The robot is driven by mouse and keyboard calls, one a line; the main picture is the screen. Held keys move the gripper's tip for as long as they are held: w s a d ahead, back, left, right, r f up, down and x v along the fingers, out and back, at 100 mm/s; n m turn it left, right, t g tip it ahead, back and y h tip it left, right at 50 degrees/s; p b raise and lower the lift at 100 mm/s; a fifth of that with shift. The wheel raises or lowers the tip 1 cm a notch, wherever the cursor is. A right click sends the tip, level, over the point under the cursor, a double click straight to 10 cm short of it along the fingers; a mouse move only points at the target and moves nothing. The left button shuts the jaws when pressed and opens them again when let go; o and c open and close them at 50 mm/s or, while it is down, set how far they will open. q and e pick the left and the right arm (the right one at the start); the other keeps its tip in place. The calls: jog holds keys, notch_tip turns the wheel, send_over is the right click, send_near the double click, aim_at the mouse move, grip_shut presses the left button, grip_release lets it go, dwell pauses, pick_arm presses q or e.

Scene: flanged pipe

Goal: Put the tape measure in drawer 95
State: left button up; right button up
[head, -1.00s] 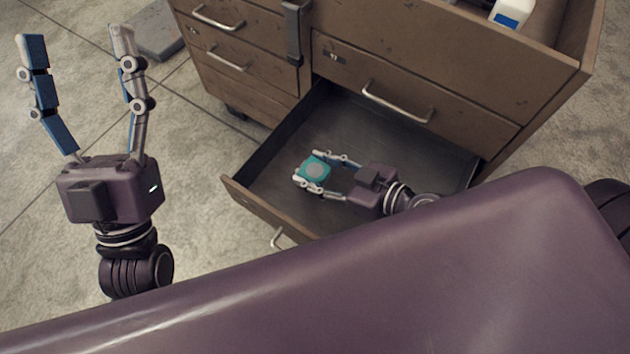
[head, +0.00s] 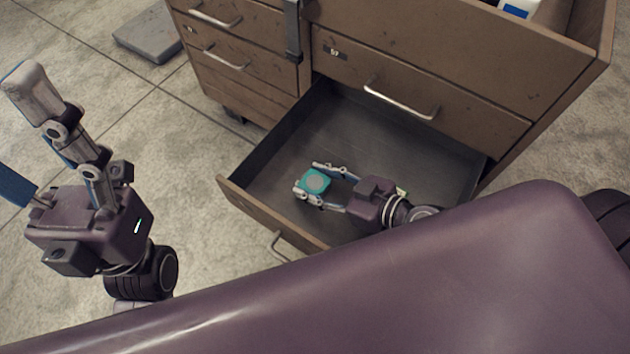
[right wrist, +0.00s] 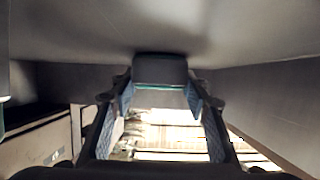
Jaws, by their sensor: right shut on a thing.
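The tape measure (head: 316,181) is a small teal, rounded block with a grey disc on its face. My right gripper (head: 309,178) is shut on it, one finger on each side, within the outline of an open lower drawer (head: 262,142). The head view does not show how high it is above the drawer floor. In the right wrist view the tape measure (right wrist: 160,70) is a dark block with a teal edge between the fingertips. The open drawer's number is hidden. My left gripper (head: 15,125) is open and empty over the floor at the left, partly cut off.
The brown cabinet (head: 430,70) has a closed drawer with a small number plate above the open one, and closed drawers at left. A grey slab (head: 150,38) lies on the floor.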

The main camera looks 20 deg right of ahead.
jog(key=o, duration=1.4)
jog(key=shift+f, duration=0.1)
jog(key=shift+c, duration=0.2)
